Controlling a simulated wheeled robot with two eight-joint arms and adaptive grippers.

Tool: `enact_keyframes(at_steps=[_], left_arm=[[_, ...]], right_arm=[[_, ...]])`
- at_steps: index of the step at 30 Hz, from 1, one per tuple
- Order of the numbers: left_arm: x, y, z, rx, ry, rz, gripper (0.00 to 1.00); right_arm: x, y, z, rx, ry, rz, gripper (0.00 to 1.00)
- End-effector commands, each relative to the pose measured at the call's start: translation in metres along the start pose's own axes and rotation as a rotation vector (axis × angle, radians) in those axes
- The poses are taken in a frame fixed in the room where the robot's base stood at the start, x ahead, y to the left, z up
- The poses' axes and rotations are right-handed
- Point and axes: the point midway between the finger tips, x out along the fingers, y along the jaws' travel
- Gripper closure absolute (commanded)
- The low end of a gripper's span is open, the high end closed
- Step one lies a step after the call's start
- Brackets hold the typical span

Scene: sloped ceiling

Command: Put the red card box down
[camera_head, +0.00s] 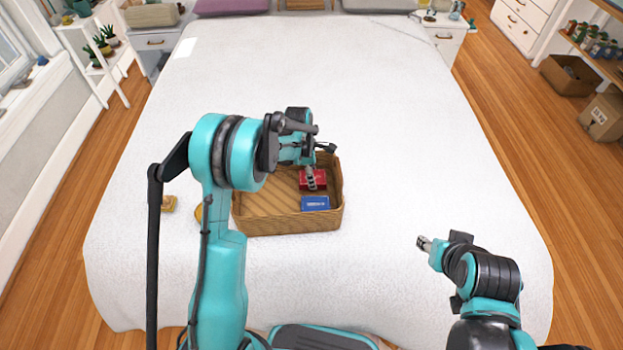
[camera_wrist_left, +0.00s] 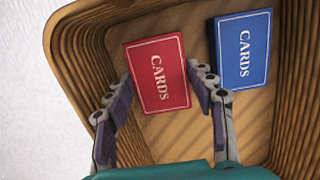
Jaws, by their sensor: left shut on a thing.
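The red card box (camera_head: 312,179) is inside the wicker basket (camera_head: 290,226), at the basket's right side. It shows label up, slightly tilted, in the left wrist view (camera_wrist_left: 158,72). My left gripper (camera_head: 311,172) reaches down into the basket, and its two fingers (camera_wrist_left: 160,90) are shut on the sides of the red card box. I cannot tell whether the box touches the basket floor. A blue card box (camera_head: 315,203) lies beside it, and also shows in the left wrist view (camera_wrist_left: 243,50). My right gripper (camera_head: 424,243) is over the bed, away from the basket; its fingertips are too small to read.
The basket stands on a white bed (camera_head: 400,130) with wide free room around it. A small yellowish item (camera_head: 168,204) lies left of the basket. Inside the basket, the left part of the floor is bare.

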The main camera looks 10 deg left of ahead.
Motion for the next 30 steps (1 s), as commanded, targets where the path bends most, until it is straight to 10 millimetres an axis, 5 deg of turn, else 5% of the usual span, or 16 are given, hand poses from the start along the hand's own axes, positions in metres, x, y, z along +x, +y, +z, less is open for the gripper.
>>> enact_keyframes(at_steps=[12, 13, 14, 24, 30], left_arm=[[0.011, 0.0, -0.002, 0.0, 0.0, 0.0, 0.8], [0.011, 0.0, -0.002, 0.0, 0.0, 0.0, 0.4], [0.01, 0.0, -0.002, 0.0, 0.0, 0.0, 0.37], [0.006, 0.0, -0.001, 0.0, 0.0, 0.0, 0.37], [-0.025, 0.0, -0.001, -0.001, 0.0, 0.0, 0.37]], right_arm=[[0.005, 0.0, 0.004, 0.0, 0.0, 0.0, 0.6], [0.005, 0.0, 0.004, 0.0, 0.0, 0.0, 0.6], [0.005, 0.0, 0.003, 0.0, 0.0, 0.0, 0.6], [0.002, 0.0, 0.002, 0.0, 0.0, 0.0, 0.6], [-0.008, 0.0, -0.006, 0.0, 0.0, 0.0, 0.6]])
